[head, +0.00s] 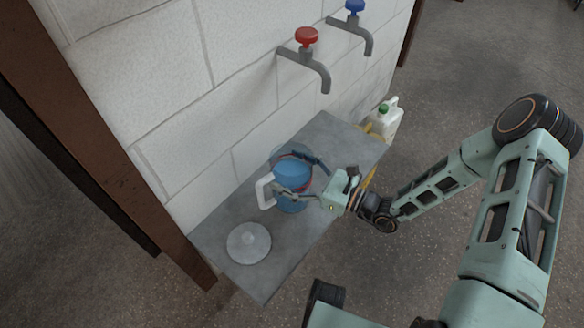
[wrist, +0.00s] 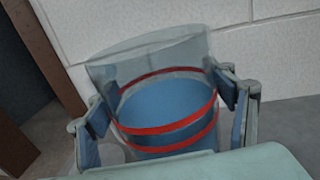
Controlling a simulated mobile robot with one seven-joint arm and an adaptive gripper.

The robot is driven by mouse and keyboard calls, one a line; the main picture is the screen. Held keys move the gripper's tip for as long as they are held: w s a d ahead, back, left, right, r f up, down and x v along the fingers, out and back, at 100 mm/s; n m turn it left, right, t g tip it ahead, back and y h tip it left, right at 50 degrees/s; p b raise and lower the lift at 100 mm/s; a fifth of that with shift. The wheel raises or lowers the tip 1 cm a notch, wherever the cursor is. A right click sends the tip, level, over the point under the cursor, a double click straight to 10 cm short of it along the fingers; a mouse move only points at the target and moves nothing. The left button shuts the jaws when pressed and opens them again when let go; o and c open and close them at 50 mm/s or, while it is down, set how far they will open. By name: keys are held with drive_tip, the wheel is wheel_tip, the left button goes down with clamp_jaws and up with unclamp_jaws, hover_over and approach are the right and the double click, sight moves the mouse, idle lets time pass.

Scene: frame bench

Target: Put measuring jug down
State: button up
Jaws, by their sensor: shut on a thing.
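The measuring jug (head: 291,176) is clear, with blue liquid inside and a white handle on its left side. The wrist view shows the jug (wrist: 165,105) with two red bands around it. My gripper (head: 296,178) is shut on the jug, one finger on each side of its body. The fingers also show in the wrist view (wrist: 167,112). The jug looks about upright over the grey bench (head: 325,132). Its base is partly hidden, and I cannot tell whether it touches the bench.
A round grey lid with a knob (head: 248,243) lies on the near left of the bench. A red-handled tap (head: 307,55) and a blue-handled tap (head: 355,25) stick out from the block wall. A white canister with a green cap (head: 386,118) stands beyond the bench's far end.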

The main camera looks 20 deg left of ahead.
drive_tip(key=shift+f, duration=0.85)
drive_tip(key=shift+f+b, duration=0.1)
drive_tip(key=shift+b, duration=0.25)
drive_tip(key=o, duration=2.1)
drive_tip(key=shift+f, duration=0.15)
drive_tip(key=shift+d, duration=0.15)
drive_tip(key=s+d+p, duration=0.1)
drive_tip(key=d+p, duration=0.1)
drive_tip(key=d, duration=0.9)
drive_tip(key=shift+s+d, duration=0.25)
drive_tip(key=shift+d, duration=0.15)
